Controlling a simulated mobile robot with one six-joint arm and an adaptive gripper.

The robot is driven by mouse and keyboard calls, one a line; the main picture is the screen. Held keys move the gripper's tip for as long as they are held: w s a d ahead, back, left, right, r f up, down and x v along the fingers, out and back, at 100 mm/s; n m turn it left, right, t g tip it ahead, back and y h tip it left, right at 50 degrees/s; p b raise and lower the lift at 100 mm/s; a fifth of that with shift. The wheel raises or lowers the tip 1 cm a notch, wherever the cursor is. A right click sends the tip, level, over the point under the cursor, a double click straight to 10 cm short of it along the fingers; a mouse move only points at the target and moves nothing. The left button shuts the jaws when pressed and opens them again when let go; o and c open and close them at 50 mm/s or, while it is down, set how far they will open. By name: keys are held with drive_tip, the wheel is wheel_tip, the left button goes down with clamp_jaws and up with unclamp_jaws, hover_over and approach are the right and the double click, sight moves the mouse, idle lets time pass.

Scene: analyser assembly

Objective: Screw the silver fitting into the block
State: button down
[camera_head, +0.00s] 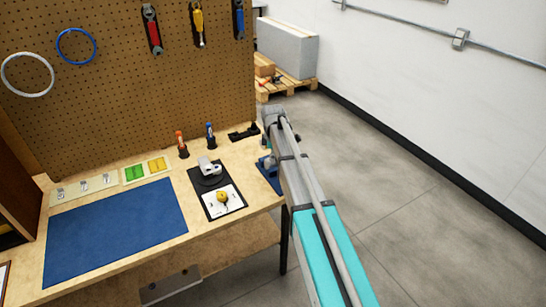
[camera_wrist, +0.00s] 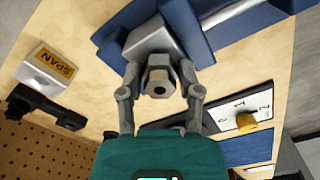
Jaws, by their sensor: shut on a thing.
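In the wrist view, my gripper (camera_wrist: 159,88) is shut on the silver fitting (camera_wrist: 158,76), a hex-shaped piece with a dark round hole facing the camera. The fitting is in line with the grey block (camera_wrist: 148,40) and appears up against its face. How deep it sits in the block cannot be told. The block is held between the jaws of a blue vise (camera_wrist: 187,28). In the head view, a bit of the blue vise (camera_head: 267,176) shows at the bench's right end.
A white block marked SPAN (camera_wrist: 47,68) and a black bracket (camera_wrist: 45,106) lie near the vise. A yellow knob (camera_head: 222,196) sits on a white plate. A blue mat (camera_head: 115,232) covers the bench's left part. A pegboard (camera_head: 110,95) stands behind. Open floor lies right.

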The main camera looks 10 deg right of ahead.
drive_tip(key=shift+m, duration=0.3)
drive_tip(key=m, duration=0.3)
drive_tip(key=shift+m, duration=0.3)
drive_tip(key=m, duration=0.3)
drive_tip(key=shift+m, duration=0.5)
idle(0.4)
drive_tip(key=shift+m, duration=1.9)
